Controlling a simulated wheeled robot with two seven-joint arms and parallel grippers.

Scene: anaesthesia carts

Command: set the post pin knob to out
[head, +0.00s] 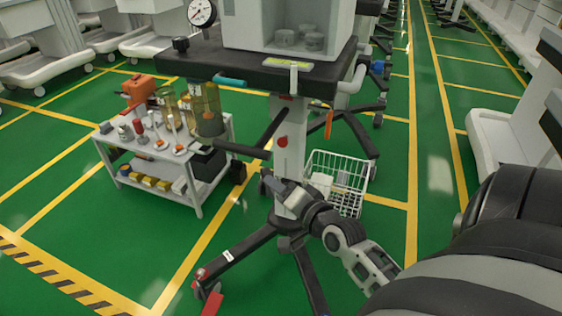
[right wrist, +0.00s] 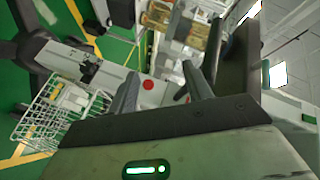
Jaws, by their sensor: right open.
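The red post pin knob (head: 283,141) is on the pale upright post (head: 290,160) under the cart's dark top. In the right wrist view the red knob (right wrist: 148,85) shows as a round face between my two fingers in the picture. My right gripper (head: 278,189) reaches in from the lower right, in front of the post and below the knob in the head view. I see no contact with the knob. How far the knob stands out from the post is unclear. My left gripper is out of view.
A white wire basket (head: 338,182) hangs right of the post. Dark wheeled legs (head: 235,252) spread below. A grey trolley (head: 150,192) with bottles stands left. The dark cart top (head: 262,76) overhangs the knob. Green floor is open at the right.

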